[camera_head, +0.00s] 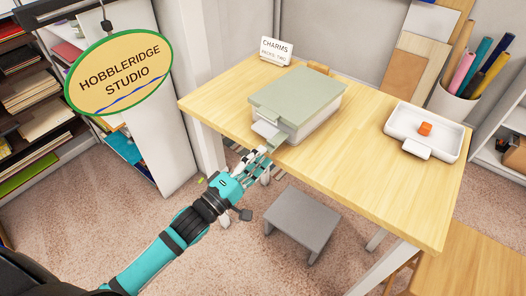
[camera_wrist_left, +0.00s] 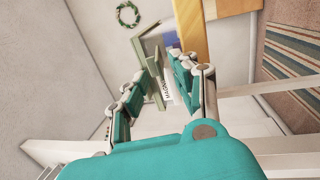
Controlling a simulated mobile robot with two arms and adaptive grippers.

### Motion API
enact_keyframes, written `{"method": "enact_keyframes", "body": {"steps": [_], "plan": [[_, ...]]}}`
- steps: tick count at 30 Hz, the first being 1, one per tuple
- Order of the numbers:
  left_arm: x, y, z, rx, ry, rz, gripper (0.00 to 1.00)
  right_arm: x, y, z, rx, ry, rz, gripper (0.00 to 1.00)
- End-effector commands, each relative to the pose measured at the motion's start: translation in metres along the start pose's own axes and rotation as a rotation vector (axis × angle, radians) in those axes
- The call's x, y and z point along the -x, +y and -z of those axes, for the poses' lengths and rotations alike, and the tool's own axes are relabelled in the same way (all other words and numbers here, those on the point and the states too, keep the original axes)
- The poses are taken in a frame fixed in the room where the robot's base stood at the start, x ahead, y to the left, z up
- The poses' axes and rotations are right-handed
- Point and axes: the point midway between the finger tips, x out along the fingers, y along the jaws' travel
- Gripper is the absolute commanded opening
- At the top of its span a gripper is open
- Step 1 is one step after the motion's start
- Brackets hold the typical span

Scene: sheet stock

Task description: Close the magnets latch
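A pale box with a grey-green lid (camera_head: 298,92) stands on the table. The lid lies flat over it. A small grey-green latch flap (camera_head: 268,130) sticks out from the box's near left side, over the table edge. My left gripper (camera_head: 258,158) is just below and in front of the flap, with a small gap between them. In the left wrist view my left gripper (camera_wrist_left: 158,65) has its fingers apart and nothing between them. A white label (camera_wrist_left: 167,92) with partly readable "MAGN" lettering and green panels of the box (camera_wrist_left: 153,82) show beyond the fingers. My right gripper is not seen.
The wooden table (camera_head: 370,180) also holds a white tray (camera_head: 448,137) with an orange block, at the right. A "CHARMS" sign (camera_head: 277,50) stands behind the box. A grey stool (camera_head: 300,219) is below the table edge. A hanging studio sign (camera_head: 119,73) is at upper left.

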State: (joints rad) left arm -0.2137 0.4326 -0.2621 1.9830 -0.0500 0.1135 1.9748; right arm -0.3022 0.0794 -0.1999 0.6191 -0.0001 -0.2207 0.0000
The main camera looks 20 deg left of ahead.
Motion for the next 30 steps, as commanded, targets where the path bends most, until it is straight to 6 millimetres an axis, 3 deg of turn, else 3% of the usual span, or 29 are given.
{"method": "enact_keyframes", "body": {"steps": [5, 14, 21, 30], "plan": [[-0.015, 0.000, 0.000, 0.001, 0.000, 0.001, 0.28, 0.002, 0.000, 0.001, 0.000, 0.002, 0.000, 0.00], [-0.018, 0.000, 0.000, 0.000, 0.000, 0.001, 0.28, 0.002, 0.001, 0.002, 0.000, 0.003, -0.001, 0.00], [-0.017, 0.000, 0.000, 0.000, 0.000, 0.001, 0.00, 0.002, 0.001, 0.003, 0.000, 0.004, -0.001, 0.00], [-0.017, 0.000, 0.000, 0.000, 0.000, 0.003, 0.00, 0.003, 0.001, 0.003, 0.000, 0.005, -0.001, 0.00]]}}
